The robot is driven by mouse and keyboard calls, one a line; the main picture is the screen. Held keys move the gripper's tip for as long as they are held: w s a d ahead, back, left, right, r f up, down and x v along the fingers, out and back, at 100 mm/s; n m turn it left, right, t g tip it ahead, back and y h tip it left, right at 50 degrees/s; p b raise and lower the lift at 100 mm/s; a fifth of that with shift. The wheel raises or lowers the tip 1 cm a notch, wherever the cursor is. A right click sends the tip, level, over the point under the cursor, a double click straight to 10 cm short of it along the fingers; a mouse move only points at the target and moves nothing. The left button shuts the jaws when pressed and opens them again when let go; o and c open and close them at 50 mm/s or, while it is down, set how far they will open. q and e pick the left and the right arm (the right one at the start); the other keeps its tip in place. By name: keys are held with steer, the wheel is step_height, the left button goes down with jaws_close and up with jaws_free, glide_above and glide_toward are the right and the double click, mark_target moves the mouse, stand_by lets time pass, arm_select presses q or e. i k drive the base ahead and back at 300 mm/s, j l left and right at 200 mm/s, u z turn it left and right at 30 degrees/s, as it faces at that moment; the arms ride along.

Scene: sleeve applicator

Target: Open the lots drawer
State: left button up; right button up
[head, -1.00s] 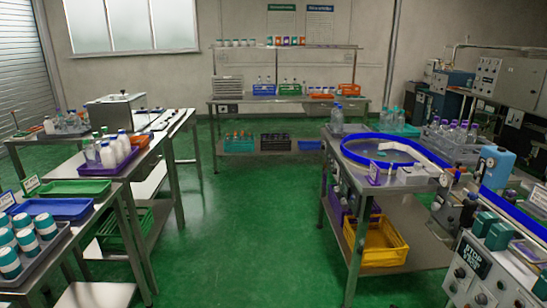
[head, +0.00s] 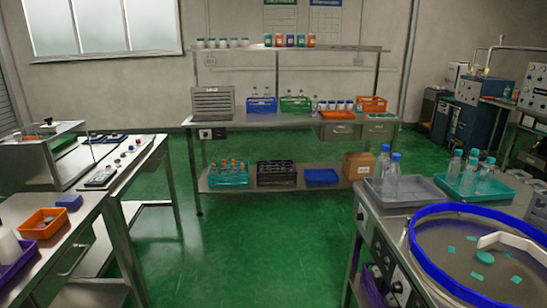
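Two small grey drawers hang under the right part of the far steel bench (head: 258,121): a left drawer (head: 340,132) and a right drawer (head: 379,131). Both look shut. Any labels on them are too small to read, so I cannot tell which is the lots drawer. Another drawer-like front (head: 75,258) shows under the near left table, seen at a steep angle. Neither of my grippers is in view.
Green floor (head: 240,240) is clear between the left table (head: 85,212) and the right table with a blue-rimmed turntable (head: 425,262). Crates (head: 228,176) and a cardboard box (head: 360,166) sit on the far bench's lower shelf. An orange tray (head: 338,115) lies above the left drawer.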

mark_target(336, 126)
steer(key=i, duration=2.75)
